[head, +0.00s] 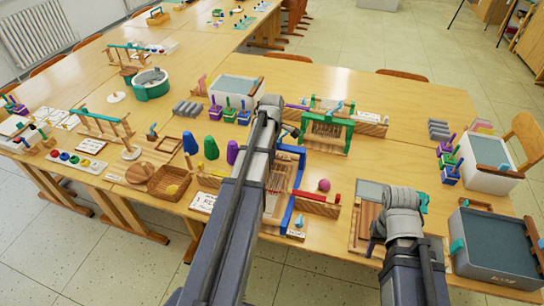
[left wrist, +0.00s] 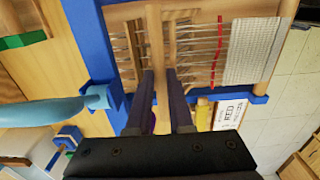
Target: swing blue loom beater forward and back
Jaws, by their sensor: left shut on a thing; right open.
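The blue loom (head: 291,205) stands on the table in the middle of the head view, partly covered by my left arm. In the left wrist view its blue frame (left wrist: 92,40), pale warp threads, a red thread (left wrist: 217,52) and white woven cloth (left wrist: 255,50) show. My left gripper (left wrist: 162,78) reaches into the loom, its two dark fingers shut on the wooden beater (left wrist: 166,45); the contact itself is hard to see. In the head view these fingers are hidden. My right gripper (head: 378,236) is open, low over the front right of the table, partly hidden by its wrist.
A green loom (head: 328,130) stands just behind the blue one. A pink ball (head: 324,185) and a red-and-wood piece (head: 318,205) lie to the right. Purple and green cones (head: 212,148) stand to the left. A grey bin (head: 495,245) is at far right.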

